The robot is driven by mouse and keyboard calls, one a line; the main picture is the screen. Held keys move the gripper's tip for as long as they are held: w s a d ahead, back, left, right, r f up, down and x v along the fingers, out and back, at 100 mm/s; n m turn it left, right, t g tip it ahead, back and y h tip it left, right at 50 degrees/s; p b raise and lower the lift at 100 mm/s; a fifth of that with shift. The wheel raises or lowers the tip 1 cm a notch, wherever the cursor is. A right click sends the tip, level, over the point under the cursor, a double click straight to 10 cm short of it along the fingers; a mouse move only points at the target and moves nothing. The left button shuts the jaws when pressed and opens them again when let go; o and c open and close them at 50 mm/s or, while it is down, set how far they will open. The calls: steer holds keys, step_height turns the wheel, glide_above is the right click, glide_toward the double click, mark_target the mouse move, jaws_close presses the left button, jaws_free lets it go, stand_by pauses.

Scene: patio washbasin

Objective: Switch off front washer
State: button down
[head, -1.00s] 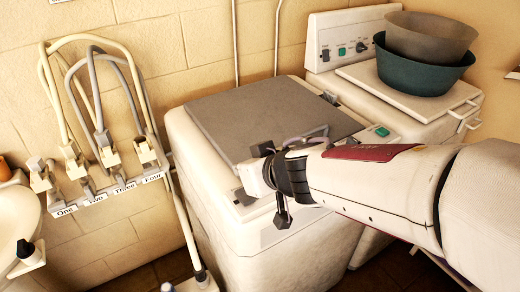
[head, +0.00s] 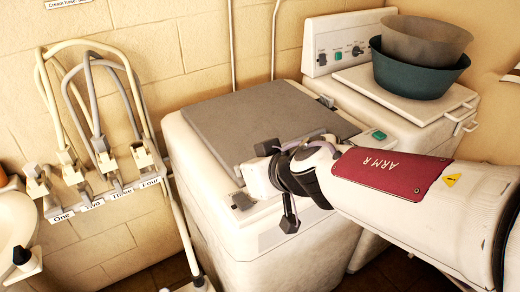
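The front washer (head: 265,262) is a white machine with a grey lid (head: 265,125), which is closed. A green switch (head: 379,135) sits at the right end of its front top ledge. A dark control (head: 242,201) sits near the ledge's left end. My gripper (head: 284,190) is over the middle of this ledge, left of the green switch and apart from it. One dark finger part hangs down in front of the washer's front face. My wrist hides the middle of the ledge. The finger opening is not clear, and I see nothing held.
A second white machine (head: 400,115) stands behind right, with a dark green basin (head: 420,75) and a brown bowl (head: 430,40) on it. Its back panel (head: 345,40) has a green switch and knobs. Hoses (head: 90,90) hang over numbered wall taps (head: 110,185) at left.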

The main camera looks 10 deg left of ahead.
steer(key=shift+s+d+r, duration=0.35)
steer(key=shift+r, duration=0.25)
steer(key=shift+s+d+r, duration=0.3)
steer(key=shift+d+r, duration=0.05)
steer(key=shift+r, duration=0.3)
steer(key=shift+s+d+r, duration=0.35)
steer(key=shift+r, duration=0.25)
